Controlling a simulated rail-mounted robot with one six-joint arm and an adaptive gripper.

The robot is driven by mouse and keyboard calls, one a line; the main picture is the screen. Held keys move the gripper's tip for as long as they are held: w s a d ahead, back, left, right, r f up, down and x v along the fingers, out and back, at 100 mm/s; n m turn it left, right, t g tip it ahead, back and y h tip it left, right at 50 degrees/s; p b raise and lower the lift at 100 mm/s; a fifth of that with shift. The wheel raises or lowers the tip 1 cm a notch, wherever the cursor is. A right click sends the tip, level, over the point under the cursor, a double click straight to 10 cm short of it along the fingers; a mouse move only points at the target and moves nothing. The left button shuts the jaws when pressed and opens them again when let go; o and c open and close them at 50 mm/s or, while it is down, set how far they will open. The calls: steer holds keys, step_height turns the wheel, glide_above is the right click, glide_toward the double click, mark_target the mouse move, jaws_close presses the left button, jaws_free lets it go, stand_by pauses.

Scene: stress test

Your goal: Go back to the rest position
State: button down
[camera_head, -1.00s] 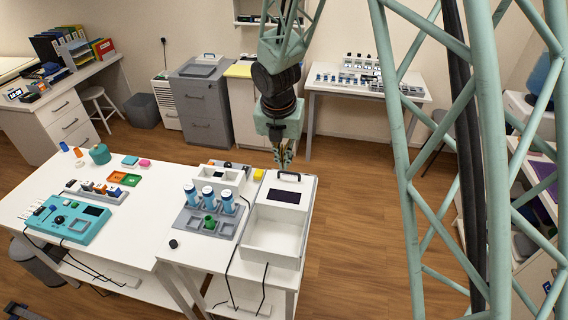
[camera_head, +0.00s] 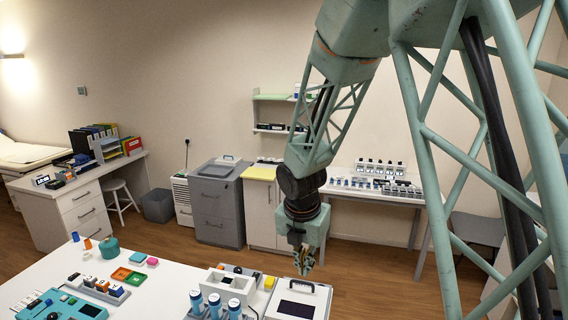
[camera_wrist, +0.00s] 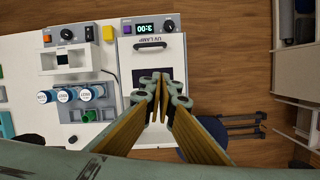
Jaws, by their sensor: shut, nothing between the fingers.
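My gripper (camera_head: 306,262) hangs from my arm above the right end of the white bench (camera_head: 52,268), pointing down. It also shows in the wrist view (camera_wrist: 162,84), where its fingers are closed together with nothing between them. In the head view the lamp box (camera_head: 298,300) is cut off by the bottom edge.
Blue-capped bottles (camera_head: 215,306) stand left of the lamp box. A table with small items (camera_head: 375,190) and grey drawers (camera_head: 217,205) stand behind. Open wooden floor lies between.

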steer(key=s+d+r+m+b, duration=0.3)
steer(key=s+d+r+m, duration=0.25)
steer(key=s+m, duration=0.2)
steer(key=s+d+r+m+b, duration=0.3)
steer(key=s+d+r+m, duration=0.2)
steer(key=s+r+m, duration=0.3)
steer(key=s+d+m+b, duration=0.2)
steer(key=s+m, duration=0.5)
steer(key=s, duration=0.6)
steer(key=s+d+m+t+b, duration=0.1)
steer(key=s+m+b, duration=0.4)
steer(key=s, duration=0.8)
steer(key=shift+s+d+f+m+y, duration=0.2)
steer(key=shift+d+f+m+y, duration=0.4)
steer(key=shift+m, duration=0.95)
steer(key=shift+d+r, duration=0.1)
steer(key=shift+r, duration=0.05)
